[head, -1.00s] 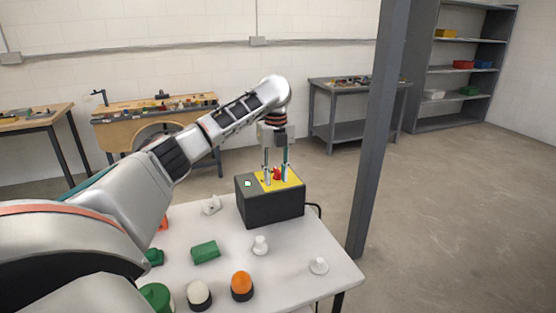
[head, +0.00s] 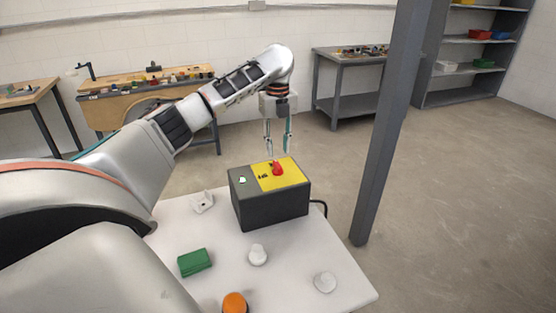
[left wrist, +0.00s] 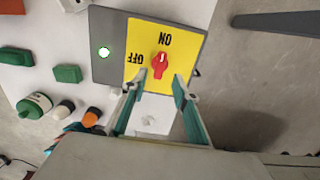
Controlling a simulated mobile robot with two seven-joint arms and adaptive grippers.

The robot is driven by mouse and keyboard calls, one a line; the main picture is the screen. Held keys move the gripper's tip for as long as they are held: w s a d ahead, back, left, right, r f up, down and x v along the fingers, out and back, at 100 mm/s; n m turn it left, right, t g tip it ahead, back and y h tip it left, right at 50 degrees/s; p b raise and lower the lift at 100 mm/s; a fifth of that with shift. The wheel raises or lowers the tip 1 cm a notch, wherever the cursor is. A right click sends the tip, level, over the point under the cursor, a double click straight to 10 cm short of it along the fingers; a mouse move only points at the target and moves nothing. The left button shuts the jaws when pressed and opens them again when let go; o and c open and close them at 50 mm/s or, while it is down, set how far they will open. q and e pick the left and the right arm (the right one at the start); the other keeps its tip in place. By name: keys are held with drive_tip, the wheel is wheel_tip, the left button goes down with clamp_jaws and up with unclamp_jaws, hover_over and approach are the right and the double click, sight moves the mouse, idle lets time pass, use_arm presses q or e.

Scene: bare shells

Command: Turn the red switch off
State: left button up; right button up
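The red switch (head: 277,169) is a knob on the yellow plate (head: 292,174) of a dark grey box (head: 271,210) on the white table. In the left wrist view the red switch (left wrist: 160,65) has a pale mark on its ON side; ON and OFF read upside down. A small lamp (left wrist: 104,53) beside the plate glows pale green. My left gripper (head: 278,153) is above the switch, pointing down, apart from it. My right gripper is not in view.
A green block (head: 195,262), a white knob (head: 258,255), a pale round piece (head: 325,282) and an orange-topped piece (head: 235,303) stand on the table in front of the box. A grey post (head: 388,130) rises to the right. A cable leaves the box's right side.

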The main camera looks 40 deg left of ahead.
sight(278, 164)
use_arm(q)
drive_tip(key=shift+f, duration=3.15)
clamp_jaws()
